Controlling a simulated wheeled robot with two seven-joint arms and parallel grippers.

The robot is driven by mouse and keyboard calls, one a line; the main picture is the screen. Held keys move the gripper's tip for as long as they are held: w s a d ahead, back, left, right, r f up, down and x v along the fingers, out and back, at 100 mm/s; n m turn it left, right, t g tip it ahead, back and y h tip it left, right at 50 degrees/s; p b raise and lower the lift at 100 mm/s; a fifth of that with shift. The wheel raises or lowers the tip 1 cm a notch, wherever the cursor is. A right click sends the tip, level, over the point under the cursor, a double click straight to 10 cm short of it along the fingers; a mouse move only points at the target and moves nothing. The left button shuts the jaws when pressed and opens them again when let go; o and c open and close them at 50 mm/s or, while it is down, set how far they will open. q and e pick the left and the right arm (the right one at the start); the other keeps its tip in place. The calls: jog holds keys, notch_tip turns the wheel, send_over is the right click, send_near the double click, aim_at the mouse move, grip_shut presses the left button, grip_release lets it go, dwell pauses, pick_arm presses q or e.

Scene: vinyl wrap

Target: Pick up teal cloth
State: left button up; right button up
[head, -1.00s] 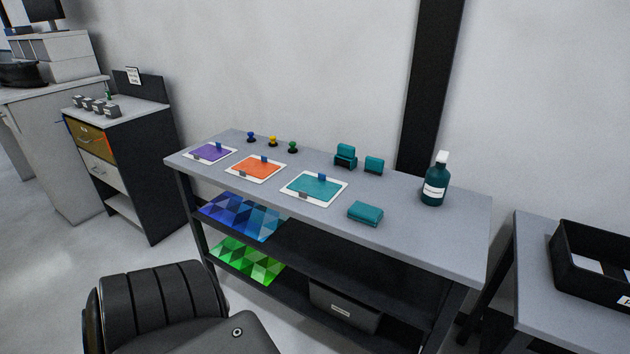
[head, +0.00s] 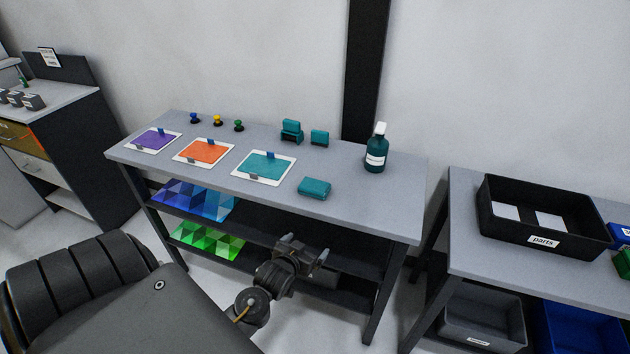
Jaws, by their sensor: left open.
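The teal cloth (head: 314,188) looks like a small folded pad and lies flat near the front edge of the grey table (head: 375,213), right of the teal panel. My left gripper (head: 303,249) is open and empty. It shows in front of the table, below the cloth in the picture and apart from it. My right gripper is out of view.
A white-framed teal panel (head: 264,167), an orange one (head: 204,151) and a purple one (head: 153,140) lie left. Two teal blocks (head: 291,131) (head: 319,138) and a dark bottle (head: 376,150) stand behind. A parts bin (head: 543,240) sits on the right table.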

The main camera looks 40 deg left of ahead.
aim_at(315, 187)
pick_arm(q)
jog(key=shift+n+t+y, duration=0.4)
jog(key=shift+t, duration=0.4)
jog(key=r, duration=0.3)
jog(key=a+r, duration=0.1)
jog(key=r, duration=0.2)
jog(key=w+r, duration=0.1)
jog(key=r, duration=0.1)
jog(key=shift+w+a+r, duration=0.1)
jog(key=shift+a+r, duration=0.2)
jog(key=shift+r, duration=0.1)
jog(key=r, duration=0.1)
jog(key=w+a+r, duration=0.1)
jog(key=a+r+t+y, duration=0.1)
jog(key=shift+w+n+p, duration=0.25)
jog(key=shift+n+p, duration=0.05)
jog(key=shift+n, duration=0.1)
jog(key=shift+w+a+r+t, duration=0.1)
jog(key=shift+w+a+t, duration=0.2)
jog(key=shift+w+a, duration=0.1)
jog(key=p+x, duration=0.1)
jog(key=x, duration=0.4)
jog(key=shift+w, duration=0.1)
jog(key=p+x, duration=0.1)
jog(key=x, duration=0.3)
jog(key=shift+w+p, duration=0.2)
jog(key=shift+p, duration=0.15)
jog(key=shift+w+a+f, duration=0.1)
jog(key=shift+w+f, duration=0.25)
